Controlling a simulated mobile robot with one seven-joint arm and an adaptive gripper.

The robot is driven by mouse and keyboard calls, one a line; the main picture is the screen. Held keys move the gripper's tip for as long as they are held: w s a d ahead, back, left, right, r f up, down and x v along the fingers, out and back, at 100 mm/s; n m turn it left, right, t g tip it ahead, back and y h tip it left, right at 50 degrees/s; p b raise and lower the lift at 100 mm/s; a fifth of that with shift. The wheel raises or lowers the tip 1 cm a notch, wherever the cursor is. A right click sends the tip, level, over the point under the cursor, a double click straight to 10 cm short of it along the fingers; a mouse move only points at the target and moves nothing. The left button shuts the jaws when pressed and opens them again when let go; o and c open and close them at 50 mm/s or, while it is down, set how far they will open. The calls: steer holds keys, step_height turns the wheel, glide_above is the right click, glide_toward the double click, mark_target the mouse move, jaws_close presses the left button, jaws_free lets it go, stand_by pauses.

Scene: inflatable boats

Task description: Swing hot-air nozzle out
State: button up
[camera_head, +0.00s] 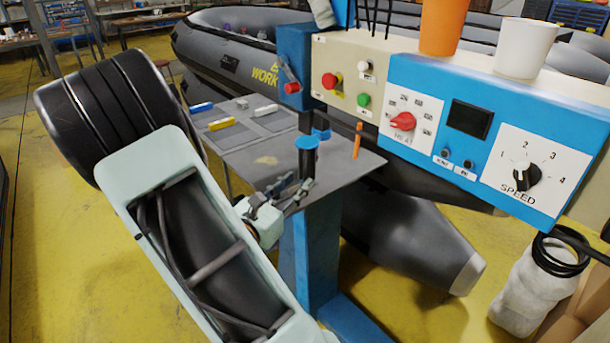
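A blue and cream welding machine with a control panel (455,112) stands in front of me on a blue column (309,250). A blue-topped dark upright part (307,152) stands at the table below the machine's left end; I cannot tell for sure whether it belongs to the hot-air nozzle. A red-ended lever (290,87) sits on the blue housing above it. My gripper (300,186) is low beside the dark upright part, at the table's front edge. Its dark fingers look apart, with nothing visible between them. Whether they touch the upright part cannot be told.
A grey worktable (262,158) carries blue, white and yellow small items. An orange cup (441,27) and a white cup (526,47) stand on the machine. A grey inflatable boat (225,50) lies behind. Yellow floor is open at left.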

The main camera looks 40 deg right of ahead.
steer(key=v, duration=0.5)
steer(key=shift+s+a, duration=0.15)
steer(key=shift+a, duration=0.1)
